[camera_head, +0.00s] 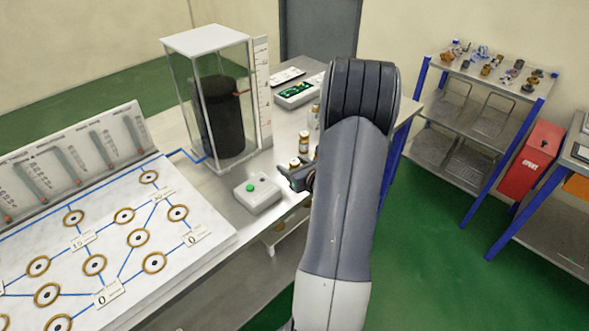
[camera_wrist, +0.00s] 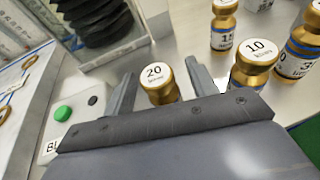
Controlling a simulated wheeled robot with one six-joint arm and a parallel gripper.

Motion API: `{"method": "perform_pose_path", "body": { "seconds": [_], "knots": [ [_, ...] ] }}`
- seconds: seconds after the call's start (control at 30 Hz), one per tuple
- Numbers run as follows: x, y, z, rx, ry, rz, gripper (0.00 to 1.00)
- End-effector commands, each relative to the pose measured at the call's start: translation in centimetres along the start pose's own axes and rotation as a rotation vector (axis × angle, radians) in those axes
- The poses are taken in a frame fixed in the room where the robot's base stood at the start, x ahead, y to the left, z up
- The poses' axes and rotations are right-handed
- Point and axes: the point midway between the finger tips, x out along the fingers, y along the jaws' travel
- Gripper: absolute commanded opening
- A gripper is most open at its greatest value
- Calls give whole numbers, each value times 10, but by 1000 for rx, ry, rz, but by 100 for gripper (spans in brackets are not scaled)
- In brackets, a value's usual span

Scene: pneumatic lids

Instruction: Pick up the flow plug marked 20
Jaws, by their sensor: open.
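The flow plug marked 20 (camera_wrist: 160,84) is a brass plug with a white round top. In the wrist view it stands between the two fingers of my gripper (camera_wrist: 161,84), and a gap shows on either side of it. My gripper is open. Its lower part is hidden by the gripper body. In the head view my gripper (camera_head: 296,178) is at the table's right edge, largely behind my arm. A plug (camera_head: 295,165) shows beside it there, but its number is too small to read.
In the wrist view, the plug marked 10 (camera_wrist: 254,62) stands close to the right finger, with others marked 15 (camera_wrist: 224,25) and 3 (camera_wrist: 302,50) nearby. A box with a green button (camera_head: 258,193) is on the left. A glass tank (camera_head: 215,100) stands behind.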

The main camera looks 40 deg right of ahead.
Motion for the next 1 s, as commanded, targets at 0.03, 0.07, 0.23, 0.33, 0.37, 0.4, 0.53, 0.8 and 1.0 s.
{"method": "perform_pose_path", "body": {
  "seconds": [0.03, 0.07, 0.23, 0.33, 0.37, 0.4, 0.53, 0.8, 1.0],
  "knots": [
    [6, 0, 0, 1, 1, 1, 55],
    [9, 0, 0, 1, 1, 0, 55],
    [15, 0, -1, 1, 1, -1, 55],
    [15, 0, -1, 1, 1, -2, 55],
    [15, 0, -1, 1, 1, -2, 55],
    [15, 0, -1, 1, 1, -2, 53],
    [14, 0, -1, 1, 1, -1, 42],
    [14, 0, -1, 1, 0, -1, 20],
    [14, 0, -1, 1, 0, -1, 4]
  ]
}}
